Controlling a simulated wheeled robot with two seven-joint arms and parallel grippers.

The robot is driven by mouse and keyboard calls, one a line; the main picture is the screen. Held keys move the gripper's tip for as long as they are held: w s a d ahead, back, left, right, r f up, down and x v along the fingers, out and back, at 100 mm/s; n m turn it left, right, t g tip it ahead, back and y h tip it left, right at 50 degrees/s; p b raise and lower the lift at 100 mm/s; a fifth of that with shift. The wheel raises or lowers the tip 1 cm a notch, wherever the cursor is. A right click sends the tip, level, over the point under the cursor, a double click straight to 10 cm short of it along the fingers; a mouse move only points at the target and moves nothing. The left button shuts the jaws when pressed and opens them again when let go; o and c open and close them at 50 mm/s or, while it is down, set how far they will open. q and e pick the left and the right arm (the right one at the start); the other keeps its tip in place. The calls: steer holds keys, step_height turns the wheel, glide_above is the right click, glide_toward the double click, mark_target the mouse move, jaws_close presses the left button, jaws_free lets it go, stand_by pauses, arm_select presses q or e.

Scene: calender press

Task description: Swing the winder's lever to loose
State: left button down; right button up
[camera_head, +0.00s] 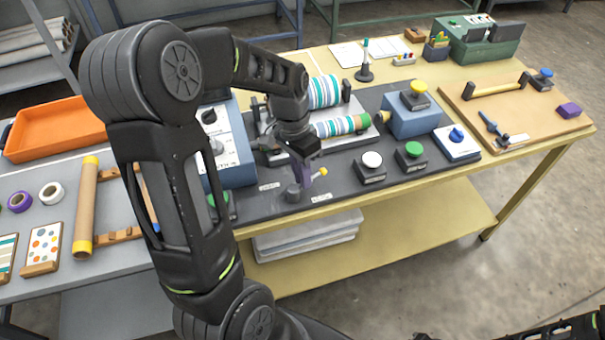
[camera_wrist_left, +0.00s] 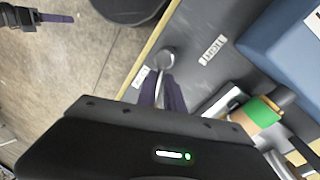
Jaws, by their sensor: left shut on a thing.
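The winder's lever (camera_head: 319,174) has a yellow tip and runs from a round grey hub (camera_head: 292,192) on the dark machine bed. My left gripper (camera_head: 305,180) is shut on the lever, its purple fingers around the arm. In the left wrist view the hub (camera_wrist_left: 166,58) lies just past the fingers (camera_wrist_left: 160,92), and the lever between them is mostly hidden. A label (camera_wrist_left: 212,50) that seems to read TIGHT lies on one side, and a smaller label (camera_wrist_left: 140,77) lies nearer the table edge. My right gripper (camera_wrist_left: 55,17) shows at the wrist view's top left.
A blue-grey control box (camera_head: 228,145) is on the left. White (camera_head: 371,160) and green (camera_head: 411,151) push buttons sit to the right. The front table edge is close.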

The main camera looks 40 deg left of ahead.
stand_by(0.8)
arm_select(q)
steer(key=shift+d+f+m, duration=0.1)
steer(key=shift+m, duration=0.4)
steer(key=shift+d+m+b, duration=0.2)
steer(key=shift+m+b, duration=0.1)
steer(key=shift+m, duration=0.4)
steer(key=c, duration=1.5)
jaws_free()
steer(key=r, duration=0.2)
steer(key=a+r, duration=0.1)
steer(key=r, duration=0.4)
steer(key=shift+w+a+r+b, duration=0.2)
steer(key=shift+w+r+b, duration=0.1)
steer(key=shift+r+b, duration=0.1)
